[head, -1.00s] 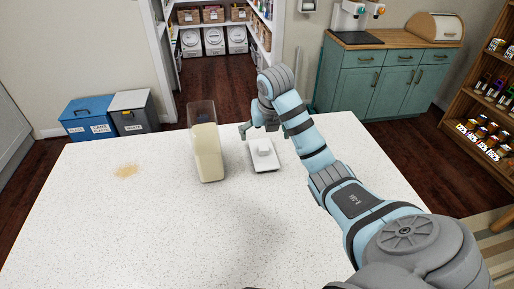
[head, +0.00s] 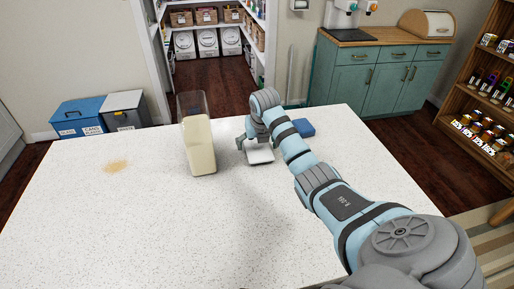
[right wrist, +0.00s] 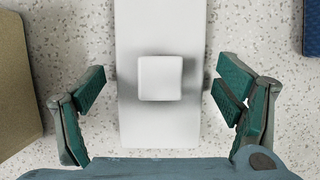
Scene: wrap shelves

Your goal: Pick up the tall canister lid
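The canister lid (head: 261,157) is a white flat rectangle lying on the table to the right of the tall canister (head: 200,148). In the right wrist view the lid (right wrist: 160,25) has a raised square knob (right wrist: 160,78) in its middle. My right gripper (head: 254,141) is over the lid and hides its knob in the head view. In the right wrist view my right gripper (right wrist: 160,88) is open, with one finger on each side of the knob and clear gaps between. The canister is upright, clear and filled with something pale. My left gripper is not in view.
A blue object (head: 303,127) lies on the table (head: 150,220) to the right of the lid, partly behind my arm.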

